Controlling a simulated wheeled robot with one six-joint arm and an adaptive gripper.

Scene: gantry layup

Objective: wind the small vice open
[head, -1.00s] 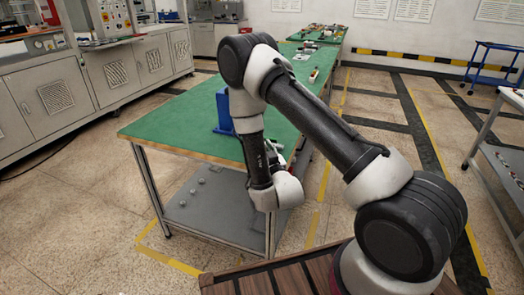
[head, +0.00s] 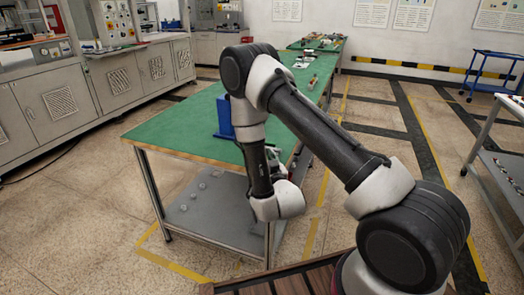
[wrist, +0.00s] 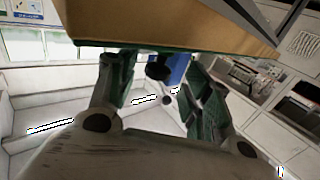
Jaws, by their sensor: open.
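The blue vice (head: 223,117) stands on the green-topped bench, mostly hidden behind my arm in the head view. In the wrist view its blue body (wrist: 177,68) shows below the bench edge line, with a black round screw end (wrist: 158,68) and a small dark knob in front of it. My gripper (wrist: 160,78) is open, with one finger on each side of the black screw end in the picture. I cannot tell whether either finger touches it. In the head view the gripper (head: 277,158) is small and partly hidden behind my wrist.
The green bench (head: 165,132) has a wooden edge close to my gripper, and this edge (wrist: 230,30) fills the top of the wrist view. Small items lie farther along the bench. A grey lower shelf (head: 205,215) is below. Grey cabinets (head: 60,105) stand at left.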

